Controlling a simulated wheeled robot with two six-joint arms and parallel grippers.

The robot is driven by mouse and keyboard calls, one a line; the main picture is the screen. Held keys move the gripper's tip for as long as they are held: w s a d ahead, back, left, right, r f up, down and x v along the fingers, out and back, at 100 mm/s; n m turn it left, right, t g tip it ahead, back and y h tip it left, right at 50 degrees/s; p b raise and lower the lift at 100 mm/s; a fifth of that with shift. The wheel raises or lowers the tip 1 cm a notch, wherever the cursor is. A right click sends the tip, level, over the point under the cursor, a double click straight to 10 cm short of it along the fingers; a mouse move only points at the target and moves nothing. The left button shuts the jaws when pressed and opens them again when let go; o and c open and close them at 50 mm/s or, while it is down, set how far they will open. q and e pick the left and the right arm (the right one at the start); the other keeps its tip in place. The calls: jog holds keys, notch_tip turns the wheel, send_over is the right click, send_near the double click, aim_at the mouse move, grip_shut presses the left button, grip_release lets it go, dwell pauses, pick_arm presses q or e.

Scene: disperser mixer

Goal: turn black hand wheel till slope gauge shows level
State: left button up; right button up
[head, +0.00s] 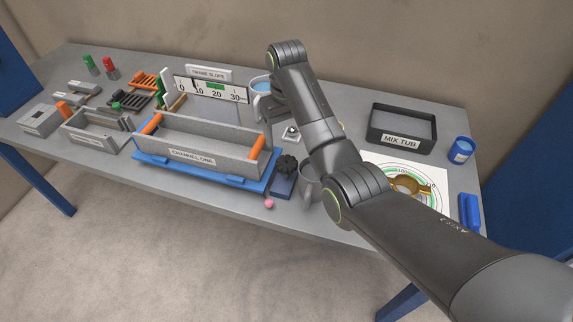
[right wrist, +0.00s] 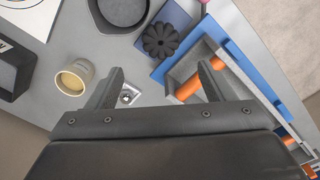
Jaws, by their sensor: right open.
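The black hand wheel (head: 287,166) sits on a blue block at the right end of the blue base of the channel marked CHANNEL ONE (head: 192,160). It also shows in the right wrist view (right wrist: 161,40), beyond my fingertips. The slope gauge (head: 210,92), marked FRAME SLOPE, stands behind the channel. Its scale runs 0 to 30 with a green band near 20; a dark mark appears near 10, left of the green, but is small. My right gripper (right wrist: 161,72) is open and empty, apart from the wheel. My left gripper is out of view.
A grey mug (head: 310,188) stands right of the wheel, partly behind my arm. A tan cup (right wrist: 75,78) and a small metal fitting (right wrist: 128,97) are near my fingers. A pink ball (head: 269,204) lies by the front edge. The MIX TUB (head: 402,128) stands at right.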

aim_at(287, 163)
jog(key=f, duration=0.3)
jog(key=shift+s+f+p, duration=0.2)
jog(key=shift+f+p, duration=0.1)
jog(key=shift+p, duration=0.05)
notch_tip(287, 163, down, 7)
jog(key=shift+r, duration=0.15)
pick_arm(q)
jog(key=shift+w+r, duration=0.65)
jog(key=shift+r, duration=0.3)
pick_arm(e)
jog(key=c, duration=1)
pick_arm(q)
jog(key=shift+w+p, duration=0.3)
pick_arm(e)
jog(key=shift+o, duration=0.2)
